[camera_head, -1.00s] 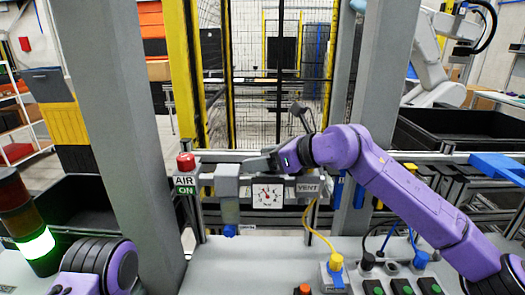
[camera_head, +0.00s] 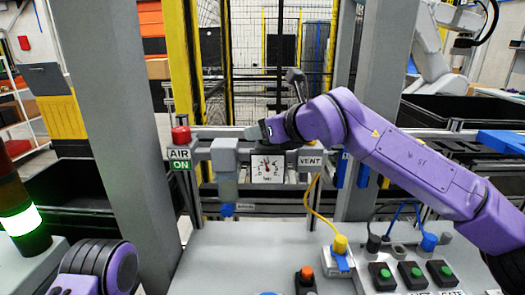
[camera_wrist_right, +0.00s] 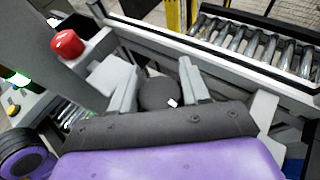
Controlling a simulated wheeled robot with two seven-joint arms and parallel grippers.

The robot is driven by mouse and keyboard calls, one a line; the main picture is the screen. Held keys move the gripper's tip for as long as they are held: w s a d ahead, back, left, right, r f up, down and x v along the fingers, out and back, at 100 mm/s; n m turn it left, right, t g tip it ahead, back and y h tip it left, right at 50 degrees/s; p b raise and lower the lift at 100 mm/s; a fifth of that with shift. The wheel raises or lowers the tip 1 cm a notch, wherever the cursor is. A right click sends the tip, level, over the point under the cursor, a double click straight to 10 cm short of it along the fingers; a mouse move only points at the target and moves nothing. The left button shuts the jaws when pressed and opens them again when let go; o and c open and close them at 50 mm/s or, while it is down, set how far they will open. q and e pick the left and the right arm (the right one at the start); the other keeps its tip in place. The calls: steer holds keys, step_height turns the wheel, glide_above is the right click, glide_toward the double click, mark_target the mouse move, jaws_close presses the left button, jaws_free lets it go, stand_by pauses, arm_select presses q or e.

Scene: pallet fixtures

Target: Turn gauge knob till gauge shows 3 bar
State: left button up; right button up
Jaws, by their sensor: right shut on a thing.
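The gauge (camera_head: 267,168) is a white square dial with a red needle on the grey air unit. The needle points roughly upward, but the figures are too small to read. The dark round knob (camera_wrist_right: 157,94) sits between the two grey fingers of my right gripper (camera_wrist_right: 158,82) in the right wrist view. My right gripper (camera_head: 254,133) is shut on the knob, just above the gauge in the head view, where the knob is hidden. Only a purple and black part of my left arm shows at the bottom left; its gripper is out of view.
A red button (camera_head: 181,134) stands above the AIR ON sign (camera_head: 180,159), left of the gauge. The VENT label (camera_head: 310,161) is on the right. A yellow cable (camera_head: 315,212) and several green buttons are in front. Grey posts flank the unit.

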steer(key=shift+f+m+h, duration=0.15)
steer(key=shift+m+h, duration=0.15)
steer(key=shift+t, duration=0.3)
arm_select(q)
steer(key=shift+f, duration=0.5)
arm_select(e)
steer(key=shift+d+r, duration=0.1)
steer(key=shift+r, duration=0.1)
steer(key=o, duration=1)
steer(key=shift+w, duration=0.1)
arm_select(q)
steer(key=shift+f+b, duration=0.95)
steer(key=shift+b, duration=0.05)
arm_select(e)
steer(key=v, duration=1)
steer(key=shift+s+r, duration=0.15)
steer(key=shift+s, duration=0.05)
steer(key=shift+d, duration=0.1)
